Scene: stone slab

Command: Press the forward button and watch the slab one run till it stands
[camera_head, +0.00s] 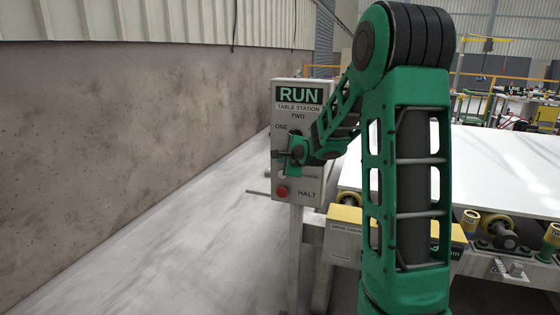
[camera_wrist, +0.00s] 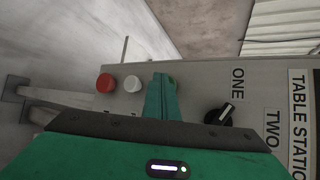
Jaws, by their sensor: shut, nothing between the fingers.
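The grey control box (camera_head: 311,110) marked RUN TABLE STATION stands on a post left of my arm. In the wrist view its face (camera_wrist: 190,78) shows a red button (camera_wrist: 105,83), a white button (camera_wrist: 132,84) and a black selector knob (camera_wrist: 222,115) near the words ONE and TWO. My gripper (camera_wrist: 163,78) is shut and empty, its fingertips over the panel between the white button and the knob. Whatever lies under them is hidden, and I cannot tell if they touch. My gripper also shows in the head view (camera_head: 297,152). The white slab (camera_head: 480,165) lies flat on the table.
The slab rests on a roller table with yellow-capped rollers (camera_head: 470,220) along its near edge. A bare concrete wall (camera_head: 130,130) runs along the left, with open floor (camera_head: 150,260) before it. A thin rod sticks out left of the box near HALT.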

